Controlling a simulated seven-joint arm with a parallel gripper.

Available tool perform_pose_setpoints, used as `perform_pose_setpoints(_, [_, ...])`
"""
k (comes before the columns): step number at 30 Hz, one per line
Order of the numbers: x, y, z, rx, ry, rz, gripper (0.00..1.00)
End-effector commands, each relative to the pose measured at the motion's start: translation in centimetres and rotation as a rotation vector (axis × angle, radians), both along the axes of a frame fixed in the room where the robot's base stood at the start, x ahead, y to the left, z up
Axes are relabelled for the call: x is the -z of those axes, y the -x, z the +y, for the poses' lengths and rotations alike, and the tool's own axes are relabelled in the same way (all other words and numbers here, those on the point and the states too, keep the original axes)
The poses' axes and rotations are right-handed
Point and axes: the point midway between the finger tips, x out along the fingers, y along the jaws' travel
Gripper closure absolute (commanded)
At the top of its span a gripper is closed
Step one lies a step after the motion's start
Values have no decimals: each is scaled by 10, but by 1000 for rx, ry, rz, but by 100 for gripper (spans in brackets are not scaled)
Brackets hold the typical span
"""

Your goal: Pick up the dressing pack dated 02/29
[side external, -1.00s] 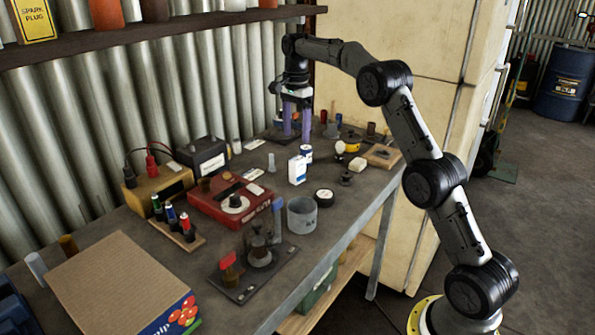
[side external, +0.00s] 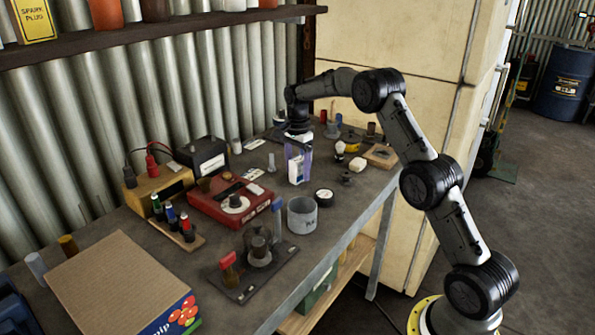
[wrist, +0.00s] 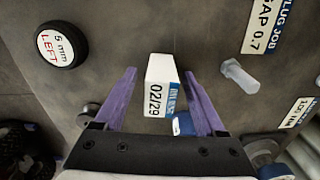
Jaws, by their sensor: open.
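The dressing pack is a small white box with a blue panel and "02/29" printed on it; it stands on the workbench in the wrist view (wrist: 160,80). It also shows in the side external view (side external: 295,170). My gripper (wrist: 160,88) has two purple fingers, one on each side of the pack, with a visible gap to each. The fingers are open and hold nothing. In the side external view my gripper (side external: 298,160) is low over the bench at the pack, and its fingers partly cover it.
A round black tin marked "5 mm LEFT" (wrist: 62,45) lies left of the pack. A blue-and-white object (wrist: 184,123) sits close by the right finger. A pale bolt (wrist: 240,75) lies to the right. A red case (side external: 230,200) and grey cup (side external: 302,215) stand on the bench.

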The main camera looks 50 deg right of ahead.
Motion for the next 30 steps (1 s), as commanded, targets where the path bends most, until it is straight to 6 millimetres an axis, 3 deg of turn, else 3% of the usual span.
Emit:
perform_pose_setpoints(8, [3,0,0,0,0,-2,29])
perform_pose_setpoints(20, [2,0,0,0,0,-1,100])
perform_pose_setpoints(30, [1,0,0,0,1,-2,100])
